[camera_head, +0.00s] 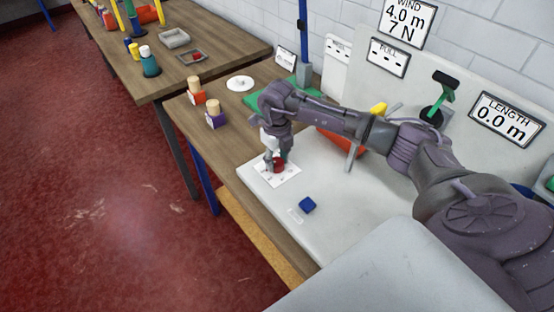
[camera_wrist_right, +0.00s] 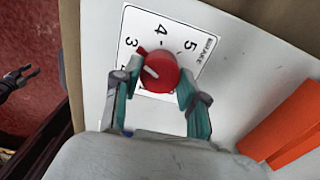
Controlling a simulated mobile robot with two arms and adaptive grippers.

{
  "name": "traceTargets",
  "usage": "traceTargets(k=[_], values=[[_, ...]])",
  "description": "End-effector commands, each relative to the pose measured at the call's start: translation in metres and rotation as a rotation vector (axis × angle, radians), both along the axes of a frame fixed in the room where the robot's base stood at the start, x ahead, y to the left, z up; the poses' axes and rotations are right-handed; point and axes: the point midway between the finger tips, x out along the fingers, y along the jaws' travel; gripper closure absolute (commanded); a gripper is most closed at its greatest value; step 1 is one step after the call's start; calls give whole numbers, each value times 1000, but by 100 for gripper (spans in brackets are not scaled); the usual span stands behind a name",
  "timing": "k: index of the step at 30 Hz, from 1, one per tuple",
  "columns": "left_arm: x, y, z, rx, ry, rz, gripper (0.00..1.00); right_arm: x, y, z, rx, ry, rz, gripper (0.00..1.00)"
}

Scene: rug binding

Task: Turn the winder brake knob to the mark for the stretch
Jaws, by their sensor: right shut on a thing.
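The red brake knob (camera_wrist_right: 160,74) sits on a white dial plate (camera_wrist_right: 190,32) marked BRAKE, with 3, 4 and 5 readable and the lower marks hidden. A white line on the knob points up-left, toward the 3 side of the dial. A small red tab shows at the knob's upper left, between 3 and 4. My right gripper (camera_wrist_right: 156,98) is shut on the knob, one finger each side. In the head view, the right gripper (camera_head: 275,158) reaches down onto the knob (camera_head: 279,164). My left gripper (camera_wrist_right: 20,80) shows small at the wrist view's left edge, fingers apart.
An orange part (camera_head: 340,141) lies behind my right arm. Signs read WIND 4.0 m 7 N (camera_head: 407,23) and LENGTH 0.0 m (camera_head: 506,119). Spools (camera_head: 215,115) stand on the wooden table.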

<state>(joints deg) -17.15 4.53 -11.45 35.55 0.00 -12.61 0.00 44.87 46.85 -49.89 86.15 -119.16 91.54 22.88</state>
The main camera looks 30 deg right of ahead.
Motion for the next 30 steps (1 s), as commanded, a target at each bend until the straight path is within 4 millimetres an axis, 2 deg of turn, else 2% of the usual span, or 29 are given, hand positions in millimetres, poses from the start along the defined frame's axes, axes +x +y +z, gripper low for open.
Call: traceTargets(k=[14, 15, 19, 30], values=[[0, 1, 0, 1, 1, 0, 60, 1, -1, 1, -2, -3, -17, 93], [0, 1, 0, 1, 1, 0, 60, 1, -1, 2, -2, -3, -17, 55], [-1, 1, 0, 1, 1, 0, 60, 1, -1, 1, -1, -3, -17, 33], [-3, 4, 0, 5, 3, -1, 60, 1, 0, 4, -1, -2, -16, 33]])
